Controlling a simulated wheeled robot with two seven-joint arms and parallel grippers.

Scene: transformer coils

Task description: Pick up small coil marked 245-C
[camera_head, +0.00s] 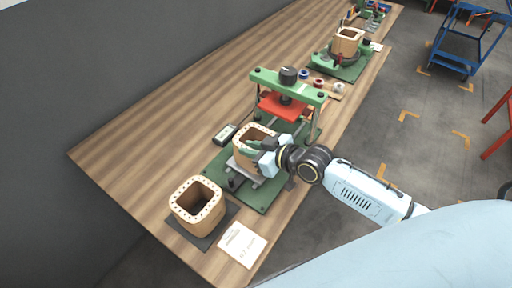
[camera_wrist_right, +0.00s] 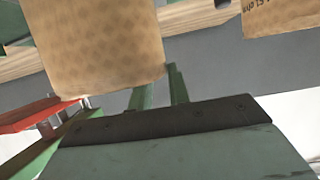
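A tan square coil (camera_head: 246,160) with a hollow middle sits on the green press base. My right gripper (camera_head: 254,150) is at this coil's right rim, its fingers over the upper part; whether they close on the wall is not clear. In the right wrist view a tan coil surface (camera_wrist_right: 95,45) fills the upper left. Another tan coil (camera_head: 186,215) stands on a dark mat at the near end of the table. A third coil (camera_head: 348,36) sits on a far green fixture. No 245-C marking is readable. My left gripper is out of view.
The green press (camera_head: 264,76) with a red plate (camera_head: 277,107) stands just behind the gripped area. A white paper card (camera_head: 242,244) lies beside the near coil. A small dark meter (camera_head: 224,135) lies left of the press. The wooden table (camera_head: 150,135) is clear at left.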

